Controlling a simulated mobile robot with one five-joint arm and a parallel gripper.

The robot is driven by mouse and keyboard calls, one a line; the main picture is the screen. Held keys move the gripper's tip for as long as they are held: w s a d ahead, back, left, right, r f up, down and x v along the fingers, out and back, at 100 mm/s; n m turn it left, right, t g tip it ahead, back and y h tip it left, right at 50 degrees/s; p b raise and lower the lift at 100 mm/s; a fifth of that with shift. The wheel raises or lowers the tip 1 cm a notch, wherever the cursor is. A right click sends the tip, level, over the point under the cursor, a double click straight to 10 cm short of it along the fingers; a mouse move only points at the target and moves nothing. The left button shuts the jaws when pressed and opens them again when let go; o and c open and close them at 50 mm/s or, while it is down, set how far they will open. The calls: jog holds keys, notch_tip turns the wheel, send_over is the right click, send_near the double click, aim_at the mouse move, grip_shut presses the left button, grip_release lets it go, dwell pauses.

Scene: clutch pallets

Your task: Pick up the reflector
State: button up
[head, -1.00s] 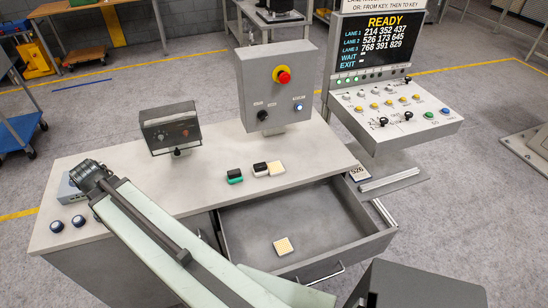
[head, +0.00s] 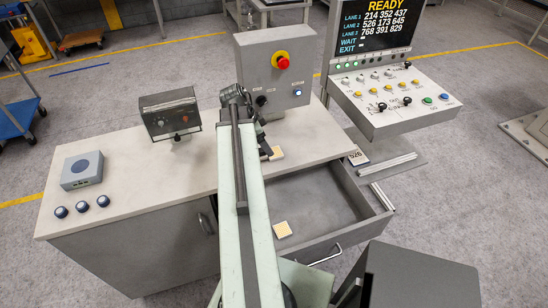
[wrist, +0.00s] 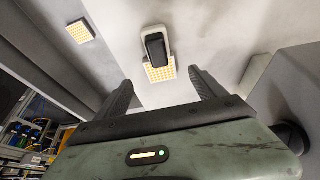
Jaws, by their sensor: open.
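A pale square with yellow dots, which looks like a reflector, lies on the bench top (head: 277,153); in the wrist view this reflector (wrist: 160,73) is just ahead, between my finger lines. A black and white block (wrist: 155,45) lies against its far side and seems to cover part of it. A second dotted square reflector (head: 282,229) lies in the open drawer, also at the upper left of the wrist view (wrist: 80,31). My gripper (wrist: 160,78) is open and empty, above the bench near the first reflector. My arm hides most of it in the head view.
The open drawer (head: 350,215) juts from the bench (head: 130,190). A grey switch box (head: 300,55) stands behind my gripper, and a dark meter box (head: 170,113) to the left. A control panel (head: 395,100) stands right.

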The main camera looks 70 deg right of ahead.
jog(key=b+x, duration=0.5)
jog(key=x, duration=0.1)
jog(key=shift+f, duration=0.2)
jog(key=shift+r, duration=0.2)
jog(key=c, duration=1.4)
